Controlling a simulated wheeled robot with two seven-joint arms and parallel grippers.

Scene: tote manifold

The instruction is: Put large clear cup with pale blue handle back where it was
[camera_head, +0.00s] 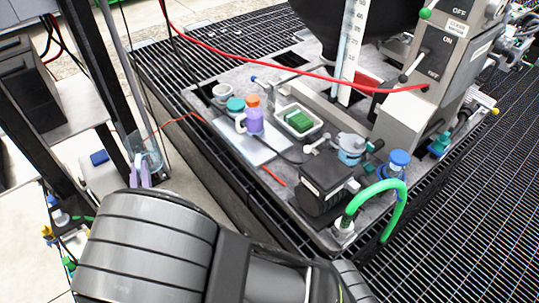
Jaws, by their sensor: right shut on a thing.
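The large clear cup (152,148) is at the left of the head view, just beyond the end of my right arm's thick grey link. Its pale blue handle (141,172) hangs below it, towards my arm. My right gripper (140,183) is at the handle and shut on it, mostly hidden behind the grey link. The cup appears held out in the gap between the dark rack and the grated bench. I cannot tell whether its bottom touches anything. My left gripper is not in view.
A grated bench carries a grey plate (222,78) with a purple bottle (254,121), a white tray (283,116) holding a green block, and a black box (327,183). A green hose (376,186) arches at the right. A dark rack post (93,70) stands close left of the cup.

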